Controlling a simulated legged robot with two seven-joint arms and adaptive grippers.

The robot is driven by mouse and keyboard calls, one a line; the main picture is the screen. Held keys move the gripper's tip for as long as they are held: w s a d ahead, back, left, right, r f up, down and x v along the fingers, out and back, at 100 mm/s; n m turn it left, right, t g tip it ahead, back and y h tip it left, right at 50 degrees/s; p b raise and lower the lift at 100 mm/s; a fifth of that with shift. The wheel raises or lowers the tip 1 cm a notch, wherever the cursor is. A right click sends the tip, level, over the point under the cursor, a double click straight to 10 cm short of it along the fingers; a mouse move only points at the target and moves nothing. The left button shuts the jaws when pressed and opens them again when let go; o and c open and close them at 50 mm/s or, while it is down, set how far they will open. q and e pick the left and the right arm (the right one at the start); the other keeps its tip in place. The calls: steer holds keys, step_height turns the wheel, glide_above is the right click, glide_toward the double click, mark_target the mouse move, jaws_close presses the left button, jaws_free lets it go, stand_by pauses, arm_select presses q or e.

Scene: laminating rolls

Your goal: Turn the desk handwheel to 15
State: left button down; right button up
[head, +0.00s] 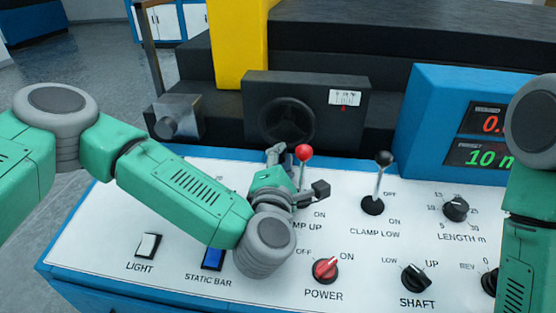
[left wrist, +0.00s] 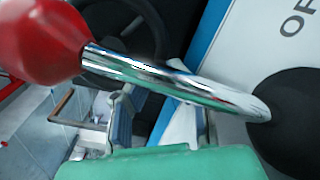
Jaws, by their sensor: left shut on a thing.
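The black desk handwheel (head: 287,122) is on the front of a dark box behind the white panel. A small white scale (head: 345,97) with a red pointer below it sits right of the wheel; its figures are too small to read. My left gripper (head: 276,152) is at the wheel's lower rim, shut on what looks like that rim; the exact contact is hard to see. In the left wrist view the dark wheel (left wrist: 95,68) lies beyond the fingers (left wrist: 150,115). My right arm shows at the right edge, its gripper out of view.
A red-knobbed lever (head: 304,153) stands close beside my left gripper and crosses the left wrist view (left wrist: 170,80). A black-knobbed lever (head: 383,160) stands further right. The white panel (head: 120,215) carries switches and knobs. A blue display box (head: 430,105) is at right.

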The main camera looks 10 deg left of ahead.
arm_select(q)
steer(key=shift+d+f+n, duration=0.15)
steer(key=shift+n, duration=0.35)
steer(key=c, duration=1.5)
jaws_free()
steer(key=shift+s, duration=3.65)
